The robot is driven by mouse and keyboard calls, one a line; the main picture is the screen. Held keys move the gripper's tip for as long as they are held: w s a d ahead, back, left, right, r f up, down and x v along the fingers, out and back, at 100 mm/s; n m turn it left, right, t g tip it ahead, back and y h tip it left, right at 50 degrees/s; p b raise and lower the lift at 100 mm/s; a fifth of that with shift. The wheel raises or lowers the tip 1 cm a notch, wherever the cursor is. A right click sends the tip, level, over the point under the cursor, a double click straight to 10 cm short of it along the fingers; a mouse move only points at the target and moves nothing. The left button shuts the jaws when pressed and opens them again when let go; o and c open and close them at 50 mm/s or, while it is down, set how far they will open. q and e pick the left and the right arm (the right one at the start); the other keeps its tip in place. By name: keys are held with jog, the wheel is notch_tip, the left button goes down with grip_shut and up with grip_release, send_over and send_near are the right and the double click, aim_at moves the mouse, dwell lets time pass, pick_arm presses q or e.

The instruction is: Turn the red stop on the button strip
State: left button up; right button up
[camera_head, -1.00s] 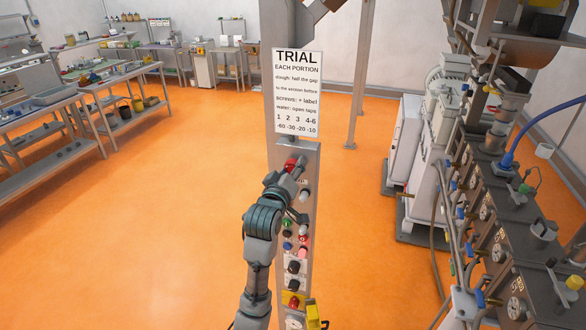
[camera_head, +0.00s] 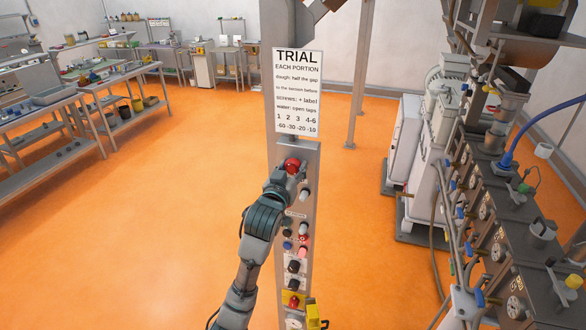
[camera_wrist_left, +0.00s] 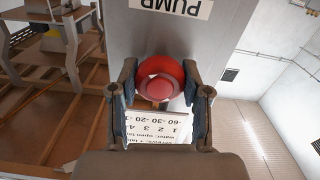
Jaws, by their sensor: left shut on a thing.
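The button strip (camera_head: 313,215) is a tall grey post panel with several buttons and knobs under the white TRIAL sign. The red stop (camera_head: 292,164) is a round red knob at its top. My left gripper (camera_head: 289,174) reaches up to it from below. In the left wrist view, the red stop (camera_wrist_left: 160,78) sits between the two dark fingers of my left gripper (camera_wrist_left: 162,103), which is shut on it. The fingers' exact contact is partly hidden in the head view. My right gripper is not in view.
Below on the strip are several black, red and white buttons and a lower red button on a yellow plate (camera_head: 292,300). A yellow box (camera_head: 312,315) is at the strip's foot. Machinery with gauges (camera_head: 499,255) stands at the right. The orange floor on the left is open.

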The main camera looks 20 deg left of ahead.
pick_arm(q)
jog(key=shift+r+m, duration=0.1)
jog(key=shift+m, duration=0.5)
jog(key=o, duration=1.1)
jog(key=shift+o, duration=0.4)
jog(key=shift+w, duration=0.15)
jog(key=s, duration=1.2)
jog(key=shift+a, duration=0.2)
